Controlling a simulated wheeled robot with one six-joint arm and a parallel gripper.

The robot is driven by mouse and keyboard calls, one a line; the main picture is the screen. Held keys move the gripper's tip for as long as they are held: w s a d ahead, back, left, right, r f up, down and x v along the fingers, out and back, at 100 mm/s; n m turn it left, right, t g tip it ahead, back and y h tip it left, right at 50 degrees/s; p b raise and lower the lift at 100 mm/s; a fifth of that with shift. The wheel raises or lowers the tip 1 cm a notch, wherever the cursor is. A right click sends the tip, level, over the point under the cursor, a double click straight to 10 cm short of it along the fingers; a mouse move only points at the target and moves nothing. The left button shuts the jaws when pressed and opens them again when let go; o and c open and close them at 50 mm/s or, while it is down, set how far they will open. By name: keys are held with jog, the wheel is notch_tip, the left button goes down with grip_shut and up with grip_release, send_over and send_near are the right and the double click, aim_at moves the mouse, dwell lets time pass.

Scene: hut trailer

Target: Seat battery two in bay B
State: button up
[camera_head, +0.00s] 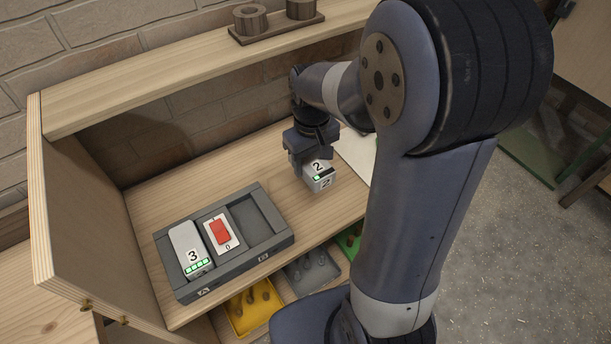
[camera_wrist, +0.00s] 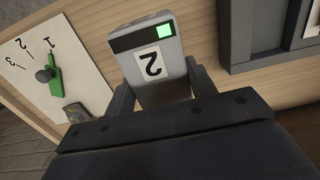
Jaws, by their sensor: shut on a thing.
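Battery two (camera_head: 318,178) is a light grey block marked 2, with a dark strip and one lit green segment. My gripper (camera_head: 306,162) is shut on it, to the right of the dock; I cannot tell whether the battery touches the shelf. In the wrist view battery two (camera_wrist: 152,68) stands between the two fingers of my gripper (camera_wrist: 158,88). The grey dock (camera_head: 280,240) lies on the shelf. Its bay B (camera_head: 254,216), at the right, is empty. Battery three (camera_head: 188,245), with several green segments, sits in bay A at the left. A red switch (camera_head: 220,232) is between the bays.
A white panel (camera_wrist: 38,78) with numbers 1 to 3 and a green pointer shows in the wrist view. A wooden side wall (camera_head: 85,210) stands left of the dock, and an upper shelf (camera_head: 190,55) runs above. Yellow (camera_head: 255,308) and grey (camera_head: 312,272) trays lie below the front edge.

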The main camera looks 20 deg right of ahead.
aim_at(311, 194)
notch_tip(311, 194, down, 9)
jog(key=shift+s+f, duration=0.1)
jog(key=shift+f, duration=0.05)
dwell(0.4)
jog(key=shift+f, duration=0.1)
jog(key=shift+f, duration=0.15)
jog(key=o, duration=1.2)
jog(key=shift+c, duration=0.2)
jog(key=shift+r, duration=0.2)
